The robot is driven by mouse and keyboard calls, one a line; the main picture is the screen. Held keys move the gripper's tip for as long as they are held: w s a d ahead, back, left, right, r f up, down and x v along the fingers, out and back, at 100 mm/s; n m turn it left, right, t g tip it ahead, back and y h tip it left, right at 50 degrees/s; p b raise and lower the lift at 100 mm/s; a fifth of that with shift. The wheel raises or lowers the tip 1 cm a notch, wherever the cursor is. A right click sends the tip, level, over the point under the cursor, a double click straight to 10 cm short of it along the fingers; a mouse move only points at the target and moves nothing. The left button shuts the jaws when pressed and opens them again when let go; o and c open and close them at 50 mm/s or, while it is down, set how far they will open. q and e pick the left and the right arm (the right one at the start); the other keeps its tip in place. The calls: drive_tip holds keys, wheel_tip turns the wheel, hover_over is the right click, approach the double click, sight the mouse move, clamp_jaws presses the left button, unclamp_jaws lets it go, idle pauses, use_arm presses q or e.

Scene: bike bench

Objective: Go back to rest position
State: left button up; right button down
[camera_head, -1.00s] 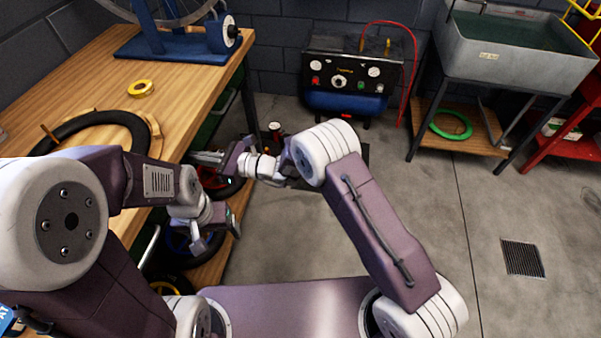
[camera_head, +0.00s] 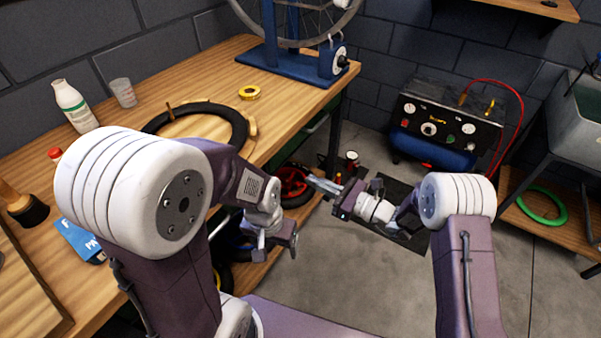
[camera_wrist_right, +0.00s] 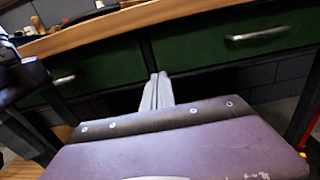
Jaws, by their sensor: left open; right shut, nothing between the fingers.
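My left gripper (camera_head: 279,246) hangs low in front of the bench, its jaws apart and empty, close to the bench's front side. My right gripper (camera_head: 322,186) is shut with nothing in it and points left toward the bench from the right arm. In the right wrist view its closed fingers (camera_wrist_right: 157,92) stand in front of the green drawers (camera_wrist_right: 215,52) under the benchtop. Both grippers are apart from the bench and touch nothing that I can see.
The wooden bench (camera_head: 205,78) holds a black tire (camera_head: 235,122), yellow tape (camera_head: 249,92), a white bottle (camera_head: 75,108), a cup (camera_head: 123,92) and a blue wheel stand (camera_head: 290,64). A compressor (camera_head: 440,128) stands behind. Floor (camera_head: 370,280) between the arms is clear.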

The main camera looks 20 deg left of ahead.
use_arm(q)
drive_tip(key=shift+s+d+r, duration=0.1)
drive_tip(key=shift+s+r, duration=0.1)
use_arm(e)
drive_tip(key=shift+v, duration=0.95)
drive_tip(key=shift+s+r, duration=0.1)
